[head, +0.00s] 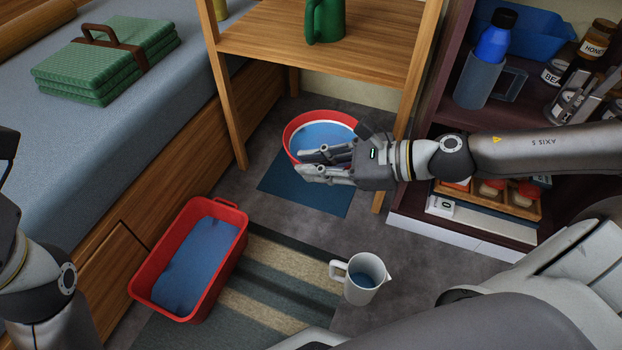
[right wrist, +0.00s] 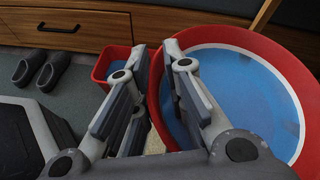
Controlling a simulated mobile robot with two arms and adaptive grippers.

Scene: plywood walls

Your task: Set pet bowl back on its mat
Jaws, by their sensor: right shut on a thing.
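The pet bowl (head: 292,128) is red with a pale inner band and a blue inside. It is by the shelf's legs, over the far part of a dark blue mat (head: 318,198). I cannot tell whether it touches the mat. My right gripper (head: 318,163) is shut on the bowl's near rim and hides part of it. In the right wrist view the fingers (right wrist: 150,90) straddle the red rim, and the bowl (right wrist: 240,75) fills the right side. Only a dark part of my left gripper (head: 8,160) shows at the left edge.
A red tub (head: 240,235) with blue inside and a white jug (head: 362,280) stand near a striped rug (head: 270,270). A wooden shelf (head: 330,45) rises behind the bowl. A dark cabinet (head: 425,185) is at right, a bed (head: 110,130) at left.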

